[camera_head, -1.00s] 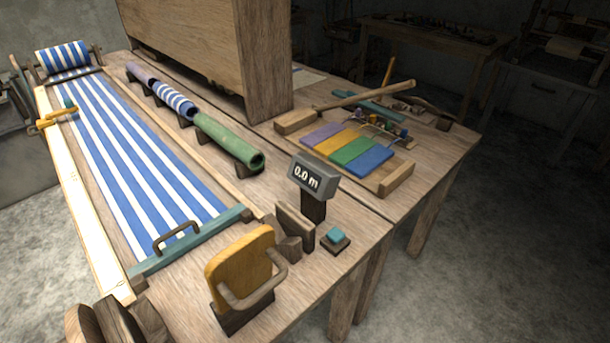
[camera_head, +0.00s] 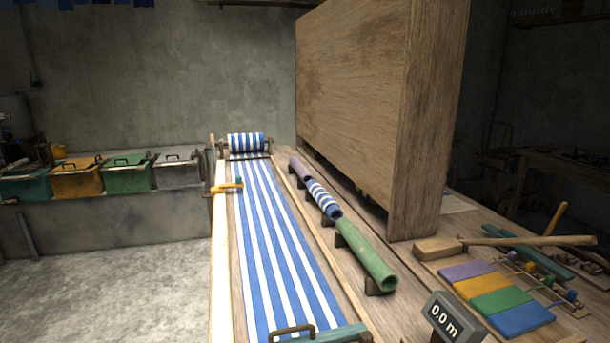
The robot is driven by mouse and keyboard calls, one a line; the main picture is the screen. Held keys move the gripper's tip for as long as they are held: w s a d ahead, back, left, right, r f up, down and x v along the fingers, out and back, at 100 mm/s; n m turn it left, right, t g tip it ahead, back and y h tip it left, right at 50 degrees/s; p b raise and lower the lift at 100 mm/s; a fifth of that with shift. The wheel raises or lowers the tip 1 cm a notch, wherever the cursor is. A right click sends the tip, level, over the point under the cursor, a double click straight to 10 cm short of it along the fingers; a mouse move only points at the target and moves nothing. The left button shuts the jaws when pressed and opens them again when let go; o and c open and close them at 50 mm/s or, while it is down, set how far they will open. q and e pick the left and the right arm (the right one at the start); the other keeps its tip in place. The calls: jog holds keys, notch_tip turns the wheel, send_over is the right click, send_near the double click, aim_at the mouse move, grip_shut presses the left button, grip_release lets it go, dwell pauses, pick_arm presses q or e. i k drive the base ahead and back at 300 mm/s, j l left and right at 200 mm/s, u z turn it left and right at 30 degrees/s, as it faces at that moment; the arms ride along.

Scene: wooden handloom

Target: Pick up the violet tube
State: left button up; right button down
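The violet tube (camera_head: 299,170) lies at the far end of a row of tubes on dark wooden rests, to the right of the striped cloth. A blue-and-white striped tube (camera_head: 323,198) is in the middle of the row, and a longer green tube (camera_head: 366,254) is at the near end. The violet tube is small in the view and its far end is hard to make out. Neither of my grippers is in the head view.
Striped cloth (camera_head: 272,240) covers the left of the table. A tall wooden panel (camera_head: 370,100) stands right of the tubes. A display reading 0.0 m (camera_head: 444,317), a mallet (camera_head: 435,249) and coloured slabs (camera_head: 495,298) are at right. Lidded bins (camera_head: 127,176) line the left wall.

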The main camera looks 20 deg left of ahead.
aim_at(301, 170)
jog(key=u, duration=4.45)
jog(key=i+j+z, duration=0.15)
jog(key=i+z, duration=0.15)
jog(key=i+j+z, duration=0.25)
jog(key=i, duration=0.25)
jog(key=i+l+z, duration=0.15)
jog(key=z, duration=0.3)
jog(key=i+z, duration=0.2)
jog(key=z, duration=0.25)
jog(key=i+z, duration=0.2)
jog(key=z, duration=0.2)
jog(key=i+z, duration=0.2)
jog(key=z, duration=0.25)
jog(key=i+l+z, duration=0.2)
jog(key=i+z, duration=0.25)
jog(key=i, duration=0.25)
jog(key=i+z, duration=0.4)
jog(key=i, duration=0.3)
jog(key=i+u, duration=0.15)
jog(key=i, duration=0.6)
jog(key=i+u, duration=0.15)
jog(key=i, duration=0.55)
